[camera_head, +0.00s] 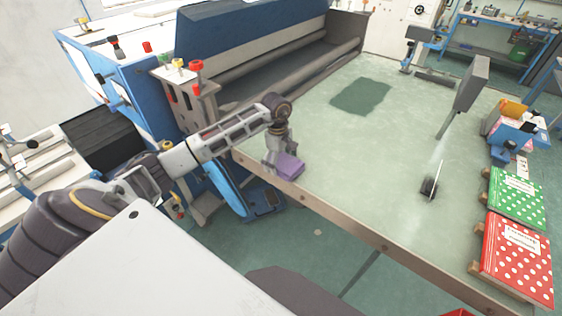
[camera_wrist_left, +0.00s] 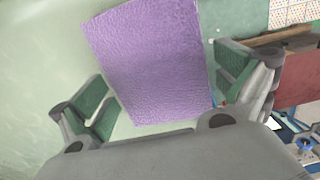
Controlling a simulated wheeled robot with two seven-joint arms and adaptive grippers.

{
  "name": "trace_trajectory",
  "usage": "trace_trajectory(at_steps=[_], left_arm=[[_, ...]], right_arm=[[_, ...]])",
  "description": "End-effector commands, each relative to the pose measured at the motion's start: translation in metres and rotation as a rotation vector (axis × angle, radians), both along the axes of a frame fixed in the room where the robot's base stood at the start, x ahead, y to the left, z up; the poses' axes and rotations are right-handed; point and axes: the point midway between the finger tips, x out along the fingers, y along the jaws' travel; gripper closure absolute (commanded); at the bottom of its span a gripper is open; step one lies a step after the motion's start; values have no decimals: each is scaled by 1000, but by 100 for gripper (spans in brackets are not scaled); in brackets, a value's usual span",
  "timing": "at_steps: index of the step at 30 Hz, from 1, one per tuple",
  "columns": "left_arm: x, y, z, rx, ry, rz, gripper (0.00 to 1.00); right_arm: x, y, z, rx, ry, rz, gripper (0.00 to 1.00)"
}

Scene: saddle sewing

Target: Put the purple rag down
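The purple rag (camera_head: 289,166) lies flat at the near left edge of the green-topped table (camera_head: 350,180), just under my left gripper (camera_head: 280,155). In the left wrist view the rag (camera_wrist_left: 155,60) fills the space between the two fingers of my left gripper (camera_wrist_left: 165,95). The fingers stand wide apart, with small gaps showing between their green pads and the rag's sides. The rag looks rectangular and textured. My right gripper is in neither view.
A large blue machine (camera_head: 250,45) with rollers borders the table's left side. A dark green patch (camera_head: 361,95) lies farther back. A small dark stand (camera_head: 429,187), a green dotted book (camera_head: 516,197) and a red dotted book (camera_head: 518,262) are on the right. The table middle is mostly clear.

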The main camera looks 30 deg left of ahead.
Motion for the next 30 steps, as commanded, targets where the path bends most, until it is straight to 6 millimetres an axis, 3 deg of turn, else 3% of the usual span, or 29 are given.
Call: trace_trajectory(at_steps=[16,30], left_arm=[[0,0,6,1,0,0,0],[1,5,59,1,-2,-1,0]], right_arm=[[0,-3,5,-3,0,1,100],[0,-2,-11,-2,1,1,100]])
